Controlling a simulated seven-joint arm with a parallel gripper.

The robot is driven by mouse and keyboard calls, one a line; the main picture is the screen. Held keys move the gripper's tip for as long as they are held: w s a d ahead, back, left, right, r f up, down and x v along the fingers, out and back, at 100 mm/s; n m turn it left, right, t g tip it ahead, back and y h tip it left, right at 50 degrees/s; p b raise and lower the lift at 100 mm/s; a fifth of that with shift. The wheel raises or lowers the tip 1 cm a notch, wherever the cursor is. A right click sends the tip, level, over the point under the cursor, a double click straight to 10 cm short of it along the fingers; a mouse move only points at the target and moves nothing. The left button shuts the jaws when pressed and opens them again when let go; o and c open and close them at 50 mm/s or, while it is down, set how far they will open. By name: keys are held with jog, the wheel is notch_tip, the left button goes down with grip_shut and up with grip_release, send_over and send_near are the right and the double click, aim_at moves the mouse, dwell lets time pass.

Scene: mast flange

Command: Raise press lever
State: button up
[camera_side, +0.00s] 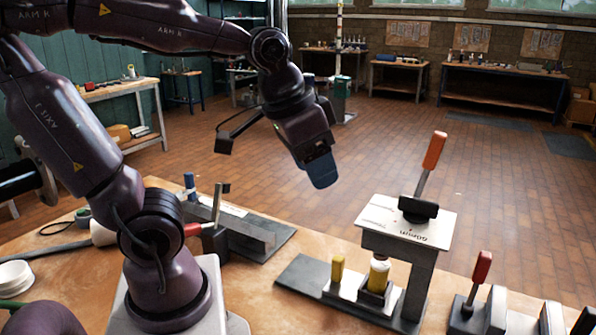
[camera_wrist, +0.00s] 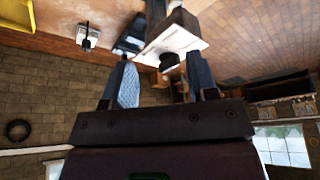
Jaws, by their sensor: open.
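The press (camera_side: 407,221) stands on the bench at the right in the side view, with a white top plate and a grey frame. Its lever has a red handle (camera_side: 434,150) and rises from a black pivot block (camera_side: 418,208), leaning slightly right. My gripper (camera_side: 322,174) is in the air to the left of the press, apart from the lever. In the wrist view its blue fingers (camera_wrist: 163,78) are spread with nothing held; a white plate (camera_wrist: 178,36) shows beyond them.
A second red-handled lever (camera_side: 482,267) stands at the bench's right front. A grey fixture (camera_side: 240,238) with a red-handled clamp (camera_side: 194,229) is left of the press. The air between my gripper and the press is clear.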

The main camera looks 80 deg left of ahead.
jog(key=shift+s+d+f+t, duration=0.15)
jog(key=shift+s+d, duration=0.1)
jog(key=shift+s, duration=0.45)
jog(key=shift+s+d+f+t, duration=0.15)
jog(key=shift+s+d, duration=0.1)
jog(key=shift+s, duration=0.4)
jog(key=shift+s+d+r+m+t, duration=0.3)
jog(key=shift+r+m, duration=0.1)
jog(key=shift+r, duration=0.15)
